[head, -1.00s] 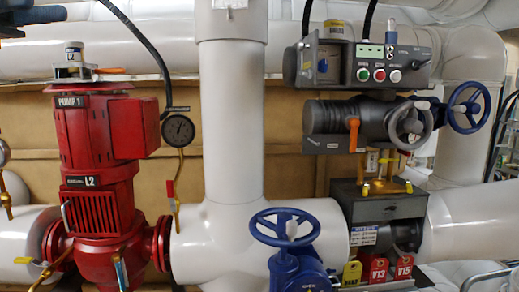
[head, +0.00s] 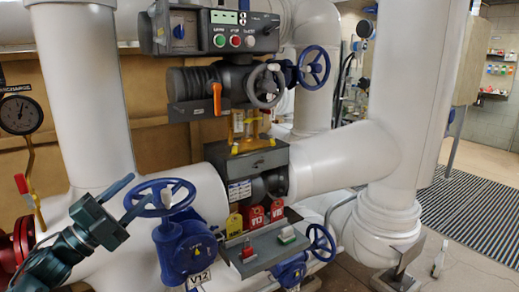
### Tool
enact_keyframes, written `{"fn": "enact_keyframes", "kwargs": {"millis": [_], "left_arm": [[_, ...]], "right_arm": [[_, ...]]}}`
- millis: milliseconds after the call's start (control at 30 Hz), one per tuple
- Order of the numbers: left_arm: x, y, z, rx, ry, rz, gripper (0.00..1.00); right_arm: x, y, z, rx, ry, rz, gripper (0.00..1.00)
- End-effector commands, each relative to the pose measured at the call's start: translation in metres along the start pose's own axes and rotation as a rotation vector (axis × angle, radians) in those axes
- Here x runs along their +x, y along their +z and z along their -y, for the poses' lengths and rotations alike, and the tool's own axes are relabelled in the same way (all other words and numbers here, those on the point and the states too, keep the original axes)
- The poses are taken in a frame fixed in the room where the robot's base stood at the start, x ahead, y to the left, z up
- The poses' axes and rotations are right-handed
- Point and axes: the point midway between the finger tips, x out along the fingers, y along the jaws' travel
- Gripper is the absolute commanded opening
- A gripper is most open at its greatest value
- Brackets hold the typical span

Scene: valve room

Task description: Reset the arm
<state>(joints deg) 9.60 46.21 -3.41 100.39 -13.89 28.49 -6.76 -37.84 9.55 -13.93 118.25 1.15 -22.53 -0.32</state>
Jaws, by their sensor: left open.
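My left gripper (head: 136,194) is dark teal and comes in from the lower left. It is open, and its two fingers point up and to the right. Nothing shows between them. The fingertips appear close to the left rim of the blue V12 handwheel (head: 160,197); I cannot tell whether they touch it. My right gripper is not in view.
White pipes (head: 340,160) fill the middle. A control box (head: 215,32) hangs above a grey actuator (head: 200,90) with an orange lever. A small grey shelf (head: 262,250) juts out below tags. A gauge (head: 19,115) is at left. Open floor (head: 470,255) with a striped mat lies right.

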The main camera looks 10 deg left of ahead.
Motion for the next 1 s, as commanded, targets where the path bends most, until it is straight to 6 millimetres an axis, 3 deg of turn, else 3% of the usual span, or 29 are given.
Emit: {"fn": "enact_keyframes", "kwargs": {"millis": [33,200,267,400,500,700,800,1000], "left_arm": [[-0.013,-0.004,-0.042,-0.128,0.02,0.081,0.44],[-0.066,-0.029,-0.158,-0.492,0.1,0.37,0.44],[-0.088,-0.044,-0.195,-0.614,0.133,0.476,0.44],[-0.144,-0.095,-0.268,-0.887,0.217,0.726,0.44],[-0.179,-0.135,-0.305,-1.05,0.275,0.887,0.44],[-0.222,-0.194,-0.34,-1.247,0.353,1.09,0.44],[-0.229,-0.206,-0.345,-1.284,0.368,1.128,0.44],[-0.231,-0.208,-0.347,-1.289,0.372,1.135,0.44]], "right_arm": [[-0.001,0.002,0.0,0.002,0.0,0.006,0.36],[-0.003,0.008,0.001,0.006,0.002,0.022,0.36],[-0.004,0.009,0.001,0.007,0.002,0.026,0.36],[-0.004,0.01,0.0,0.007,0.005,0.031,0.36],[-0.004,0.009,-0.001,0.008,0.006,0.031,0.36],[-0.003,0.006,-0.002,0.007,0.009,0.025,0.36],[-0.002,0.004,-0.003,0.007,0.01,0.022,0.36],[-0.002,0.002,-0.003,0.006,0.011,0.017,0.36]]}}
